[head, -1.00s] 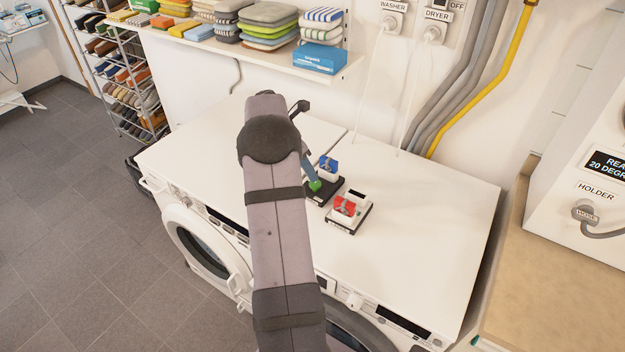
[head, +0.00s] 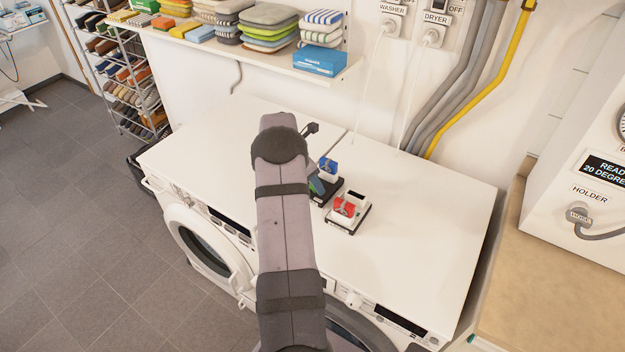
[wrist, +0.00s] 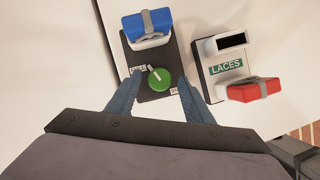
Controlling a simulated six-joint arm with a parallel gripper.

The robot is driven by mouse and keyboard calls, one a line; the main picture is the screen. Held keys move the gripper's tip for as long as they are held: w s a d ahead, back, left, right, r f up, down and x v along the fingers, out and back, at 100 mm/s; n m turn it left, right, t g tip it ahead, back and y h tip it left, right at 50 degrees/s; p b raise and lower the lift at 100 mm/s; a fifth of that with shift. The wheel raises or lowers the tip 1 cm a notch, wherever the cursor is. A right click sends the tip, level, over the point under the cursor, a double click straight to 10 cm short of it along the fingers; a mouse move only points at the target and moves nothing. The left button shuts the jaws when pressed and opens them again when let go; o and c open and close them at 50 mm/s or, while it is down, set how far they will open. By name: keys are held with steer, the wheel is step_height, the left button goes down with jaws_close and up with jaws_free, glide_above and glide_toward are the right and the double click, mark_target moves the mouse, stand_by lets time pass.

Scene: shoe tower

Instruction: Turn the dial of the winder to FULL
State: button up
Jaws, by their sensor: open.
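The winder has a dark base (wrist: 157,58) carrying a blue strapped item on a white mount (wrist: 147,25), and a round green dial (wrist: 159,79). A light pointer mark on the dial points up and left in the wrist view. Small labels sit to its left and lower right, too small to read surely. My gripper (wrist: 156,86) is open, its blue fingers on either side of the dial, with a gap visible on both sides. In the head view my arm hides most of the dial and gripper; the winder's blue item (head: 328,168) shows.
Right of the winder stands a white unit labelled LACES (wrist: 226,68) with a red strapped item (wrist: 254,90), close to my right finger. Both stand on the white machine tops (head: 430,215). Free surface lies to the right. A shelf (head: 300,68) runs behind.

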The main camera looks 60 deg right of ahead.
steer(key=shift+c, duration=0.2)
steer(key=c, duration=1)
steer(key=shift+w+d+m+g+b, duration=0.15)
steer(key=shift+m+g+b, duration=0.25)
steer(key=shift+m, duration=0.7)
steer(key=shift+m+g+y, duration=0.3)
steer(key=shift+m+y, duration=0.1)
steer(key=shift+m, duration=0.6)
steer(key=o, duration=1)
steer(key=shift+o, duration=0.2)
steer(key=shift+r, duration=0.1)
steer(key=b+v, duration=0.2)
steer(key=v, duration=0.5)
steer(key=shift+b, duration=0.35)
